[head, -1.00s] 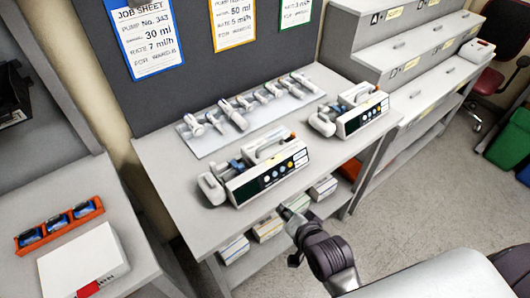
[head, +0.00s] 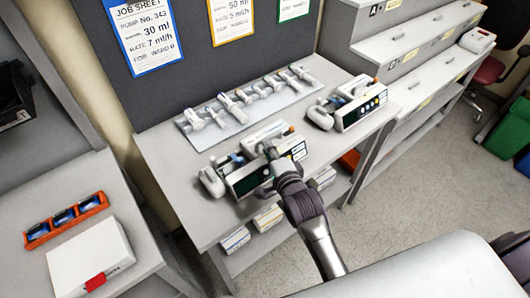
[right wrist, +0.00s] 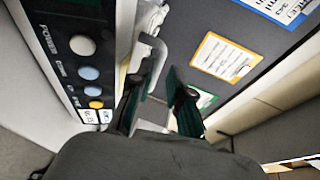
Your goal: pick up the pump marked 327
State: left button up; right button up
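Two white infusion pumps with dark front panels stand on the grey table. The nearer pump (head: 243,181) is at the middle of the head view, and the other pump (head: 362,113) is farther right. I cannot read a 327 on either. My right gripper (head: 268,153) is at the nearer pump, covering part of its front and top. In the right wrist view, the right gripper (right wrist: 165,92) has its two dark green fingers apart, with a pump's button panel (right wrist: 85,65) close on the left and a grey handle (right wrist: 150,42) just beyond the fingers. My left gripper is not in view.
A pale tray (head: 197,139) with several syringes lies behind the pumps. Job sheets (head: 145,32) hang on the dark panel; one reads pump 343. Boxes (head: 268,216) sit on the lower shelf. A white box (head: 92,258) and an orange rack (head: 66,218) are at left.

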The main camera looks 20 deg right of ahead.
aim_at(264, 139)
jog(key=w+p, duration=0.1)
jog(key=w, duration=0.1)
jog(key=w+f+p, duration=0.1)
jog(key=w, duration=0.1)
jog(key=shift+w, duration=0.4)
jog(key=shift+w+f, duration=0.1)
jog(key=shift+w, duration=0.1)
jog(key=shift+s, duration=0.1)
grip_shut()
jog(key=shift+r, duration=0.2)
